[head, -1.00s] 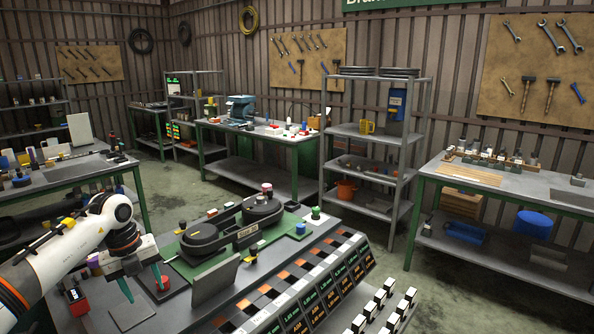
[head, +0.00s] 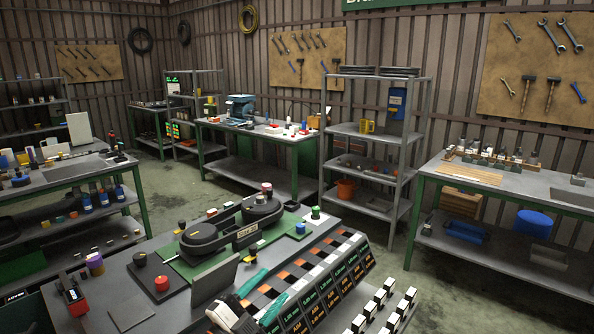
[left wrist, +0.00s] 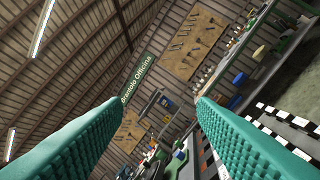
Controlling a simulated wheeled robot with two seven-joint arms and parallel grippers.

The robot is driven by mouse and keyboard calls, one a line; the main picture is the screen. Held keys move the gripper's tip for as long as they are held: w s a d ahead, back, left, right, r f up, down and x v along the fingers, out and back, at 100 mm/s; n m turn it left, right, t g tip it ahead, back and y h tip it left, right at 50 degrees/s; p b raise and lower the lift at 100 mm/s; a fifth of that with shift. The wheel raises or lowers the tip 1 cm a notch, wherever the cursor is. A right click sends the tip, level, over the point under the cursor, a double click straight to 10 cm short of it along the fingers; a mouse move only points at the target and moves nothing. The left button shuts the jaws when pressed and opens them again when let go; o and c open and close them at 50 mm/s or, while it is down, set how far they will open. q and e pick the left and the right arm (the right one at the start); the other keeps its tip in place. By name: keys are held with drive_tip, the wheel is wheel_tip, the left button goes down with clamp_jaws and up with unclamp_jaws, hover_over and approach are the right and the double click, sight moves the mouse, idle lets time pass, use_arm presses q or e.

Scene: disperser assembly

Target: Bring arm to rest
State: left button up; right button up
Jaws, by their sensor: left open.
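My left gripper (head: 277,284) is at the bottom centre of the head view, with teal fingers spread and nothing between them. It is in front of the bin rack on the bench. In the left wrist view the two fingers (left wrist: 158,102) stand apart, pointing toward the far wall. The black disperser assembly (head: 205,240) sits on a green mat (head: 197,273) behind the gripper. My right gripper is out of view.
An upright grey panel (head: 215,282) stands close left of my gripper. The sloped rack of labelled bins (head: 318,300) is beside it, and white-and-black blocks (head: 381,298) stand to the right. A shelf (head: 372,130) and side benches stand further back.

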use_arm(q)
drive_tip(key=s+a+f+n+g+y, duration=0.2)
drive_tip(key=s+a+f+n+y, duration=0.6)
drive_tip(key=a+f+n+y, duration=0.55)
drive_tip(key=s+f+n+g, duration=0.1)
drive_tip(key=s+f+g, duration=0.25)
drive_tip(key=s, duration=0.45)
drive_tip(key=s+a+f+n+g, duration=0.1)
drive_tip(key=s+f+g, duration=0.25)
drive_tip(key=s, duration=0.45)
drive_tip(key=s+f+n+g, duration=0.2)
drive_tip(key=s+f+g, duration=0.15)
drive_tip(key=s, duration=0.35)
wheel_tip(320, 180, down, 26)
drive_tip(key=s+g, duration=0.2)
drive_tip(key=s+a+f, duration=0.3)
drive_tip(key=s+f, duration=1.2)
drive_tip(key=shift+s+f+m+g, duration=0.15)
drive_tip(key=shift+s+m+g, duration=0.25)
drive_tip(key=shift+m+g, duration=0.05)
